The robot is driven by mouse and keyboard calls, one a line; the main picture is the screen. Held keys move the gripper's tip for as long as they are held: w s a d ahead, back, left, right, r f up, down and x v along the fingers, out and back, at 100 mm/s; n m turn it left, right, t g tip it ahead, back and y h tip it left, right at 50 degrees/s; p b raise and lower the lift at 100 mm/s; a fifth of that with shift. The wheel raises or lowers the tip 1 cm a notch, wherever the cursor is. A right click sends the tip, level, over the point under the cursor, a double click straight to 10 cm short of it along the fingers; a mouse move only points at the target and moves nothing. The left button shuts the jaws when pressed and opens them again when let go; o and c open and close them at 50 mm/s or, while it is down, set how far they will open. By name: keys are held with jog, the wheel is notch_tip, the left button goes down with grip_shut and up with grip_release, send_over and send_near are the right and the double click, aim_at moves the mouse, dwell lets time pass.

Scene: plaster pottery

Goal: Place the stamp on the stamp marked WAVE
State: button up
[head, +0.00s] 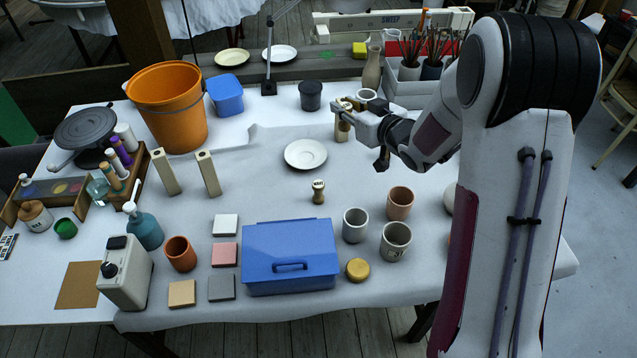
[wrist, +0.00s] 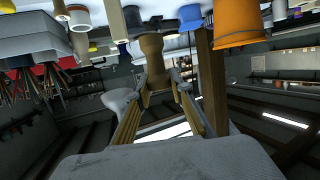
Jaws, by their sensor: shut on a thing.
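My gripper (head: 346,108) is over the back middle of the table, just right of and behind the white saucer (head: 305,154). It is shut on a light wooden stamp (head: 342,131), which hangs below the fingers and looks roughly upright. The held stamp (wrist: 152,58) also shows between the fingers (wrist: 160,88) in the wrist view. A second small wooden stamp (head: 318,192) with a dark mark on its pale top stands upright on the table, in front of the saucer and apart from my gripper. Its mark is too small to read. I cannot tell how high the held stamp is.
A blue box (head: 290,257) stands in front of the standing stamp. Grey cups (head: 355,225) and a terracotta cup (head: 399,203) are to its right. Two pale posts (head: 209,173) are to its left. A dark cup (head: 310,95) stands behind the saucer. The cloth around the stamp is clear.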

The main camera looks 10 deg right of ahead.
jog(key=s+a+f+n+g+y, duration=0.1)
jog(key=s+a+n+g+y, duration=0.1)
jog(key=s+a, duration=0.5)
jog(key=shift+s+a+n+g+y, duration=0.2)
jog(key=shift+s+n+g+y, duration=0.1)
jog(key=shift+n+y, duration=0.7)
jog(key=shift+f, duration=0.25)
send_over(318, 184)
jog(key=shift+f, duration=2.75)
jog(key=shift+f, duration=0.1)
jog(key=shift+f, duration=2)
jog(key=shift+f, duration=0.2)
jog(key=o, duration=1)
jog(key=shift+c, duration=0.2)
